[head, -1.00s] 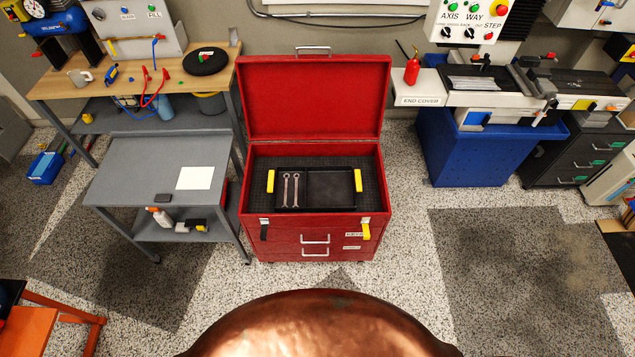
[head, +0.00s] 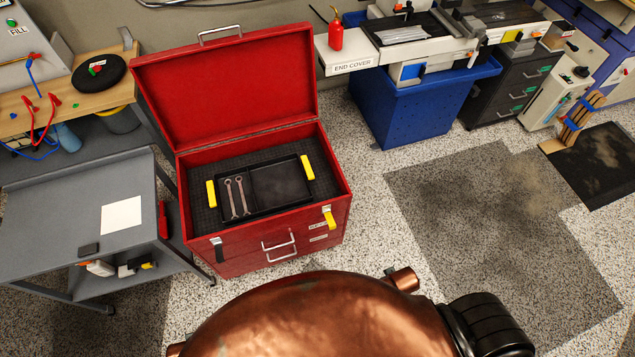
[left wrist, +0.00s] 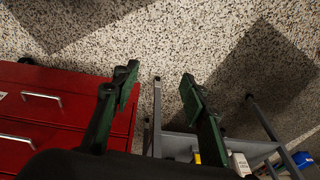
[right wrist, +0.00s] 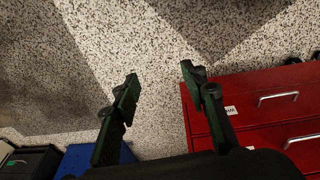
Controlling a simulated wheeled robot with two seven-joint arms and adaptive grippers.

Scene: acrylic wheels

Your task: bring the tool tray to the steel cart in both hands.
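The black tool tray (head: 278,186) lies inside the open red tool chest (head: 262,248), with a yellow handle at each end and two wrenches (head: 237,197) in its left part. The grey steel cart (head: 60,200) stands left of the chest, with a white sheet on its top. Neither gripper shows in the head view. In the left wrist view my left gripper (left wrist: 158,85) is open and empty, with the chest drawers and cart legs beyond. In the right wrist view my right gripper (right wrist: 158,82) is open and empty, left of the chest front.
The chest lid (head: 230,90) stands open at the back. A workbench (head: 105,100) is behind the cart. A blue bin (head: 420,110) stands to the right. Speckled floor is free at right.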

